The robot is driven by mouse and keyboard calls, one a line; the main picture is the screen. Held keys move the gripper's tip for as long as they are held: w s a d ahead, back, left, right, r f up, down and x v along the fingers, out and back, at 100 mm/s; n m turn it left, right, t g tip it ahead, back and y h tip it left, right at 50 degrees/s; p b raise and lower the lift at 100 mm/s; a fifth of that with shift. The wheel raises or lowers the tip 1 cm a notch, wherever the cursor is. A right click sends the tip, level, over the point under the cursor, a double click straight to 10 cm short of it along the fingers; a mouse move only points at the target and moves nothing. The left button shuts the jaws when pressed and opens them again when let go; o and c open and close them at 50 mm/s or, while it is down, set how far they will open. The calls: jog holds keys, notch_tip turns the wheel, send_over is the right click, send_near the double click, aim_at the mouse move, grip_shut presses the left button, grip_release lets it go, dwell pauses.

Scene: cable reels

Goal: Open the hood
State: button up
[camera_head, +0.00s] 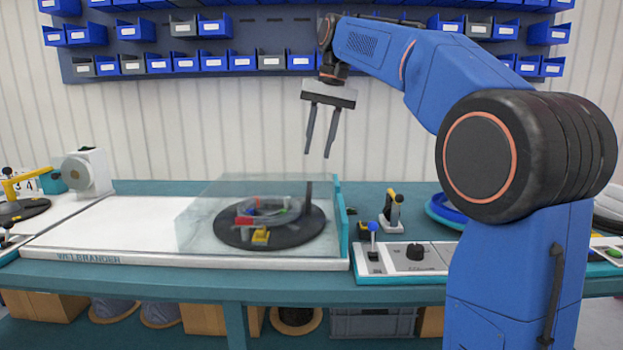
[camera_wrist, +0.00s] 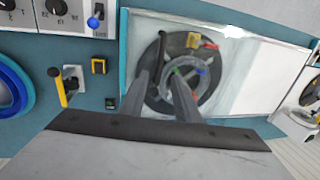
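The hood (camera_head: 200,215) is a clear box with a teal end frame, standing over a black turntable (camera_head: 262,238) on the white bench bed. It looks closed over the turntable, which carries small red, blue, green and yellow parts. The hood's teal edge also shows in the wrist view (camera_wrist: 121,60). My gripper (camera_head: 318,155) hangs in the air above the hood, fingers pointing down and apart, with nothing between them. In the wrist view my gripper's fingers (camera_wrist: 163,85) appear in front of the turntable. I see no contact with the hood.
A control panel with a blue-knobbed lever (camera_head: 373,235) and black dial stands right of the hood. A yellow-handled toggle clamp (camera_head: 392,210) sits behind it. Blue and grey bins (camera_head: 215,28) hang on the back wall. White bed left of the hood is clear.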

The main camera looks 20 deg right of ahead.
aim_at(309, 186)
jog(key=f, duration=0.3)
jog(key=a+f, duration=0.1)
jog(key=f, duration=0.5)
jog(key=shift+w+a, duration=0.3)
jog(key=shift+a, duration=0.05)
grip_shut()
